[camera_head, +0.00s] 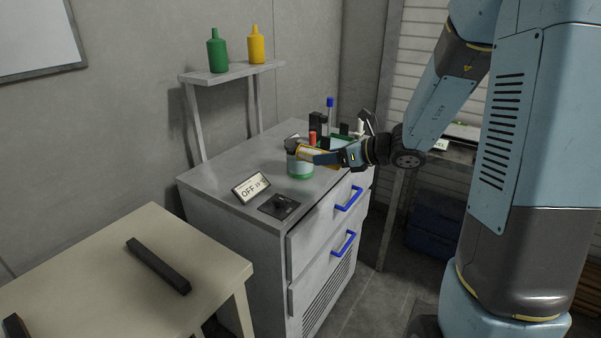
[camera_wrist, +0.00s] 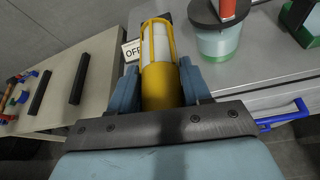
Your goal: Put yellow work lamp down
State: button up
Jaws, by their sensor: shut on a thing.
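The yellow work lamp (camera_wrist: 160,85) has a yellow body and a pale caged light end. In the wrist view it lies between the two fingers of my gripper (camera_wrist: 160,90), which is shut on it. In the head view the lamp (camera_head: 307,153) shows small and partly hidden, with my gripper (camera_head: 325,158) at its right end. It is held above the grey cabinet top (camera_head: 225,174), and its light end overlaps a pale green-based jar in the picture. I cannot tell how high the lamp is above the surface.
The jar (camera_head: 300,168) with a dark lid stands on the cabinet beside several small items. An OFF sign (camera_head: 250,187) and a dark switch plate (camera_head: 279,206) sit near the front left. A wooden table (camera_head: 90,265) holds dark bars. A shelf (camera_head: 230,73) carries green and yellow bottles.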

jog(key=x, duration=0.7)
jog(key=shift+w+f, duration=0.25)
jog(key=shift+w, duration=0.2)
send_over(292, 189)
notch_tip(292, 189, down, 6)
jog(key=shift+s+r, duration=0.1)
jog(key=shift+a+f, duration=0.1)
jog(key=shift+f, duration=1.6)
jog(key=o, duration=0.9)
jog(key=shift+o, duration=0.2)
